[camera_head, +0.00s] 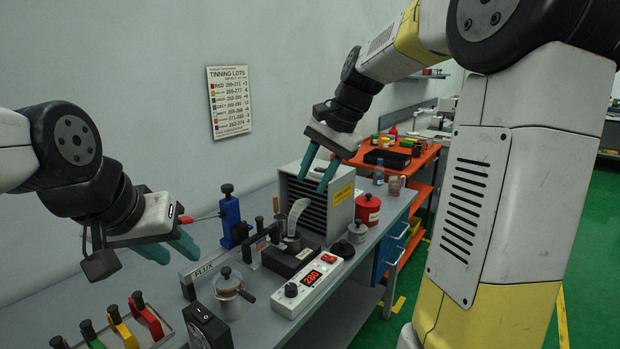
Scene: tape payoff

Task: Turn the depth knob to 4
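Several black knobs show on the bench, and I cannot read which is the depth knob. One knob (227,188) tops a blue upright device (231,219). Another knob (291,290) sits on a white control box with a red display (311,277). A black box (207,328) with a dial stands at the front edge of the view; its markings are too small to read. My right gripper (317,187) is open and empty, in front of the grey louvred box (318,199).
A FLUX-labelled bar (205,266), a metal pot (229,296), a black-based solder pot (291,250) and a red canister (368,209) crowd the bench. A TINNING LOTS chart (229,103) hangs on the wall.

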